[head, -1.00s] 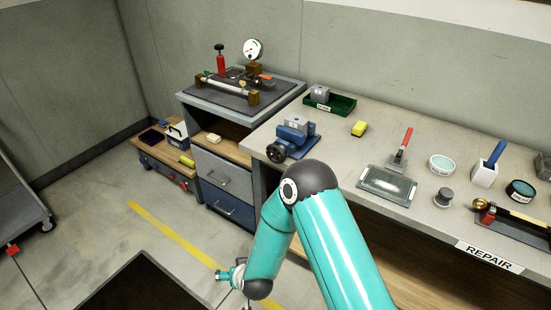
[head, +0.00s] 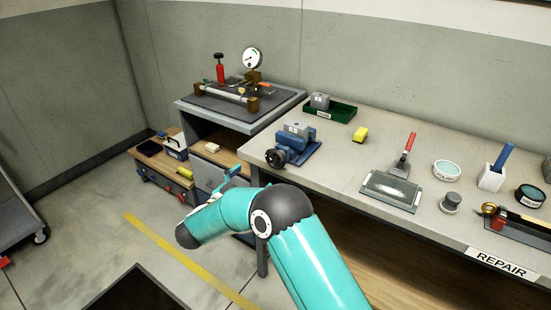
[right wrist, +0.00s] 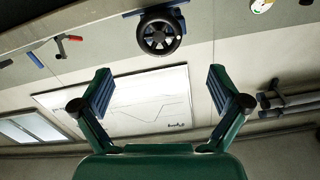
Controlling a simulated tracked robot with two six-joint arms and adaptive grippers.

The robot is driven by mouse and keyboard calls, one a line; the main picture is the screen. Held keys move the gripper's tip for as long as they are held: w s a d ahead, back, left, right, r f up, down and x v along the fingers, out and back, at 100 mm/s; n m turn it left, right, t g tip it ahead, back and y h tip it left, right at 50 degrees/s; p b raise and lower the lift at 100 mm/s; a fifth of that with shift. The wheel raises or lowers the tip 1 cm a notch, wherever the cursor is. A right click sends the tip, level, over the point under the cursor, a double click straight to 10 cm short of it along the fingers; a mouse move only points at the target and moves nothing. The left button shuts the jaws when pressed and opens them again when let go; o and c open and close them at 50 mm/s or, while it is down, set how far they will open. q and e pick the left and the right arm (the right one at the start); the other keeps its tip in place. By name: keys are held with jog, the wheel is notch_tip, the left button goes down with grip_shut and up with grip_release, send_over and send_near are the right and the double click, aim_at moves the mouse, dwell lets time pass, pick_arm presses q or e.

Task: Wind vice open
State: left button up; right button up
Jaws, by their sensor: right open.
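The blue vice (head: 295,150) with a grey block (head: 297,130) on top stands at the left end of the repair bench. Its dark handwheel (head: 277,157) faces the front-left, by the bench edge. In the right wrist view the handwheel (right wrist: 160,36) is at the top centre, beyond the fingertips. My right gripper (head: 228,176) is left of and below the handwheel, apart from it, partly hidden by my own arm. In the wrist view the right gripper (right wrist: 160,88) is open and empty, its fingers wide apart. My left gripper is not in view.
A cabinet (head: 188,108) with a gauge rig stands left. Open floor lies at the lower left.

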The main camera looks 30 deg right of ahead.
aim_at(273, 159)
jog(key=p+x, duration=0.1)
jog(key=x, duration=0.9)
jog(key=shift+w+d, duration=0.1)
jog(key=shift+d, duration=0.2)
jog(key=c, duration=1)
jog(key=shift+d, duration=0.2)
jog(key=shift+c, duration=0.8)
jog(key=shift+a+r, duration=0.1)
jog(key=shift+a, duration=0.15)
